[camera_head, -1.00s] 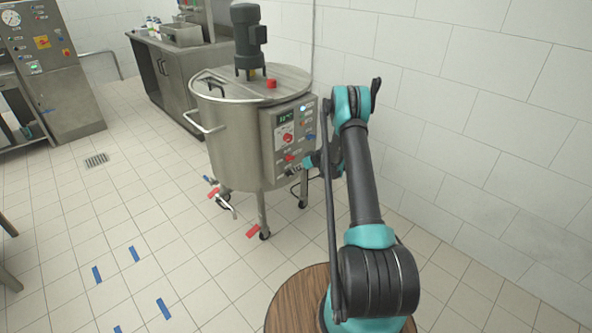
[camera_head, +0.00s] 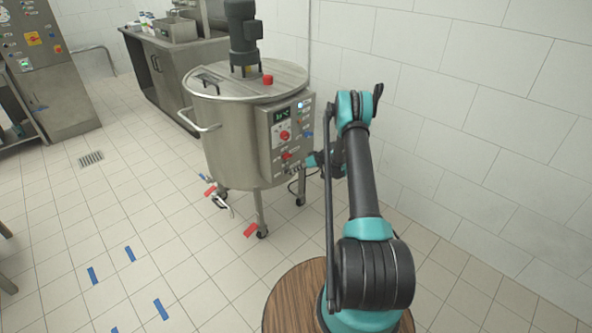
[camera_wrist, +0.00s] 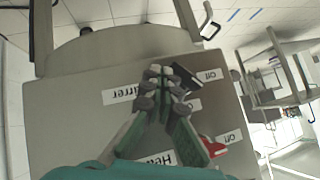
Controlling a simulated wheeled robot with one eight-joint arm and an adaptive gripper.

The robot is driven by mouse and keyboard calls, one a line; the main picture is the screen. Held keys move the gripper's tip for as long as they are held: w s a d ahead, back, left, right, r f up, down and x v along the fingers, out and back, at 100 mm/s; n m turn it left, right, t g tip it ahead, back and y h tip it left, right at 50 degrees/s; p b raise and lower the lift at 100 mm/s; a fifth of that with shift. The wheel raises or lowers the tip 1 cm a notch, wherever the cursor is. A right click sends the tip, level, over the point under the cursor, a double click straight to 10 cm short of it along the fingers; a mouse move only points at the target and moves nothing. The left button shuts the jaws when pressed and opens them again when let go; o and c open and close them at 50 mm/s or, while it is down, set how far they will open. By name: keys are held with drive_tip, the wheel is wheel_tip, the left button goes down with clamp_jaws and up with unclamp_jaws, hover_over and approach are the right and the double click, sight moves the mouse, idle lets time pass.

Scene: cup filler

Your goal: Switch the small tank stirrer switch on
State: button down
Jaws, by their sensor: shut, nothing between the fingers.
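The small tank (camera_head: 232,140) is a steel vessel on legs with a grey motor on its lid. Its control panel (camera_head: 267,135) faces right and carries a display, red switches and small labels. The stirrer switch is largely hidden behind the fingers; contact cannot be told. A red switch (camera_wrist: 212,147) shows beside the fingers.
A white tiled wall stands close to the right of my arm. A steel counter (camera_head: 180,75) is behind the tank, and another machine (camera_head: 45,75) stands at the far left.

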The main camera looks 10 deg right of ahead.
drive_tip(key=shift+f, duration=0.6)
drive_tip(key=shift+s+a+r, duration=0.1)
idle(1.1)
